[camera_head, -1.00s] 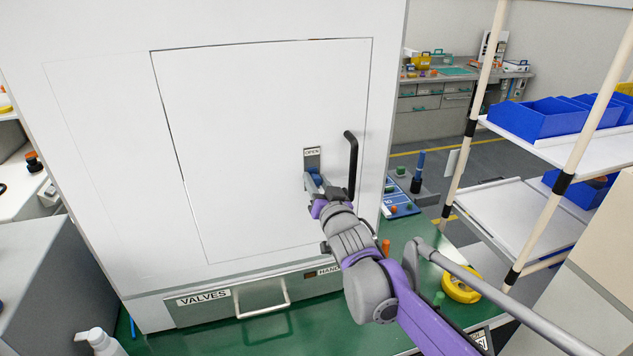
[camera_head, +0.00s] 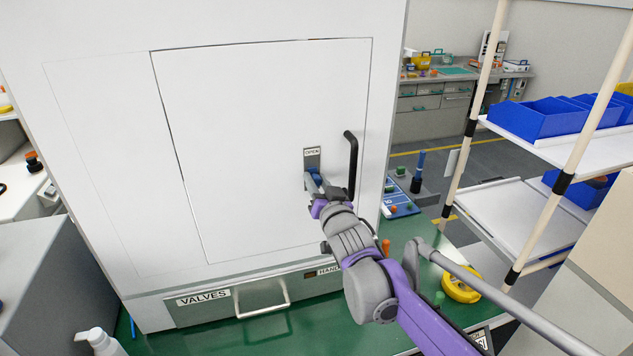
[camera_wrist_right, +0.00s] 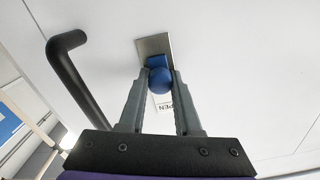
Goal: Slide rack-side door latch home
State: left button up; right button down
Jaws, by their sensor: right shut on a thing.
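The closed white door (camera_head: 250,140) fills the front of the white cabinet, with a black handle (camera_head: 352,165) near its right edge. The latch is a blue round knob (camera_head: 314,176) on a metal plate (camera_head: 313,162) below a label reading OPEN (camera_head: 312,152). My right gripper (camera_head: 314,184) is at the latch, left of the handle. In the right wrist view, its two grey fingers (camera_wrist_right: 160,90) are shut on the blue knob (camera_wrist_right: 160,80), in front of the metal plate (camera_wrist_right: 153,46). The black handle (camera_wrist_right: 75,75) stands apart to the left there. My left gripper is not in view.
A VALVES drawer (camera_head: 240,300) with a bar handle sits below the door. A yellow ring (camera_head: 461,286) lies on the green bench (camera_head: 400,235). A rack with blue bins (camera_head: 545,118) stands at right. A white bottle (camera_head: 98,341) is at front left.

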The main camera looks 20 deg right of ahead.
dwell(0.4)
jog(key=shift+r+p, duration=0.4)
jog(key=shift+r, duration=0.9)
jog(key=c, duration=0.6)
grip_release()
jog(key=shift+f, duration=0.1)
jog(key=s+b, duration=0.1)
jog(key=s, duration=0.9)
jog(key=shift+s+d, duration=0.2)
jog(key=shift+s, duration=0.2)
jog(key=s+f+n+g, duration=0.3)
jog(key=s+f+g, duration=0.9)
jog(key=s+f, duration=1.3)
notch_tip(320, 180, down, 3)
jog(key=shift+f+g+h, duration=0.1)
jog(key=shift+g+h, duration=0.2)
